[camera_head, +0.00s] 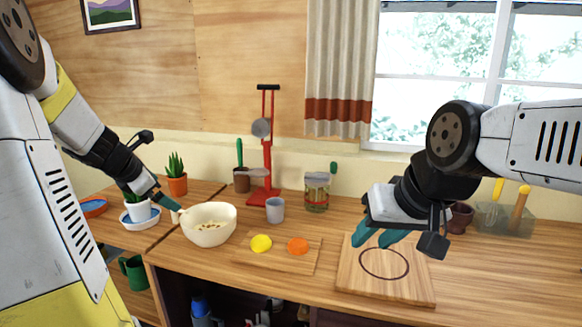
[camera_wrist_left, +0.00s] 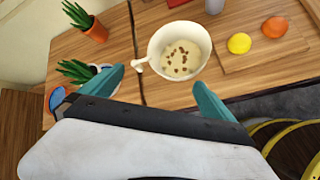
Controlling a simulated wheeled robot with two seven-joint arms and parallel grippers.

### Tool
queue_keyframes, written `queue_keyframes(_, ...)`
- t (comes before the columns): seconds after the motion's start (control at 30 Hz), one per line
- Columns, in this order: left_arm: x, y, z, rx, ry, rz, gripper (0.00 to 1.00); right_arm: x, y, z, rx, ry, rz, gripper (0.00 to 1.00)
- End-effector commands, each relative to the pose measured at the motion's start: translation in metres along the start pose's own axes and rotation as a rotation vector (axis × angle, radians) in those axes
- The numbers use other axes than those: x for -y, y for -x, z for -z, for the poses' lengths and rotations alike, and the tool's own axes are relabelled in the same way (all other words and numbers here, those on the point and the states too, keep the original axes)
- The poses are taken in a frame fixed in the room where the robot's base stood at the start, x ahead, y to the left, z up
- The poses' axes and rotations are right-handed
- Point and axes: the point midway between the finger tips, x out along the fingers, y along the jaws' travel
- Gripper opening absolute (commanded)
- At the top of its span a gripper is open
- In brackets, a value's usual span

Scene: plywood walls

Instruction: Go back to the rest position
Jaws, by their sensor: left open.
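My left gripper (camera_head: 173,204) is at the left of the counter, just left of the cream bowl (camera_head: 209,232). In the left wrist view my left gripper (camera_wrist_left: 160,92) has its teal fingers wide apart with nothing between them, and the bowl (camera_wrist_left: 152,52) lies beyond the fingertips. The bowl holds small brown bits and has a pale handle-like part on its left side. My right gripper (camera_head: 376,236) hangs above the wooden board with a dark ring (camera_head: 415,292). Its teal fingers show a gap and hold nothing visible.
A low board (camera_head: 285,262) carries a yellow piece (camera_head: 261,243) and an orange piece (camera_head: 298,245). A grey cup (camera_head: 275,210), glass jar (camera_head: 317,194) and red stand (camera_head: 266,160) are behind. Potted plants (camera_head: 176,176) are near my left arm. The counter's right front is clear.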

Motion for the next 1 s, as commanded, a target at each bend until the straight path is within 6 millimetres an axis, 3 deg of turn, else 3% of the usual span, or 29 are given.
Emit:
queue_keyframes(0.03,0.023,0.015,-0.025,0.017,-0.168,0.025,1.0,0.0,0.0,0.0,0.0,0.0,0.0,0.36)
queue_keyframes(0.1,0.062,0.037,-0.052,0.04,-0.461,0.068,1.0,0.0,0.0,0.0,0.0,0.0,0.0,0.36)
queue_keyframes(0.2,0.124,0.074,-0.077,0.08,-0.928,0.124,1.0,0.0,0.0,0.0,0.0,0.0,0.0,0.36)
queue_keyframes(0.3,0.18,0.108,-0.081,0.12,-1.38,0.164,1.0,0.0,0.0,0.0,0.0,0.0,0.0,0.36)
queue_keyframes(0.43,0.231,0.141,-0.068,0.16,-1.866,0.191,1.0,0.0,0.0,0.0,0.0,0.0,0.0,0.36)
queue_keyframes(0.5,0.248,0.152,-0.059,0.173,-2.059,0.199,1.0,0.0,0.0,0.0,0.0,0.0,0.0,0.36)
queue_keyframes(0.63,0.264,0.163,-0.046,0.183,-2.275,0.206,1.0,0.0,0.0,0.0,0.0,0.0,0.0,0.36)
queue_keyframes(1.0,0.268,0.165,-0.042,0.184,-2.338,0.211,1.0,0.0,0.0,0.0,0.0,0.0,0.0,0.36)
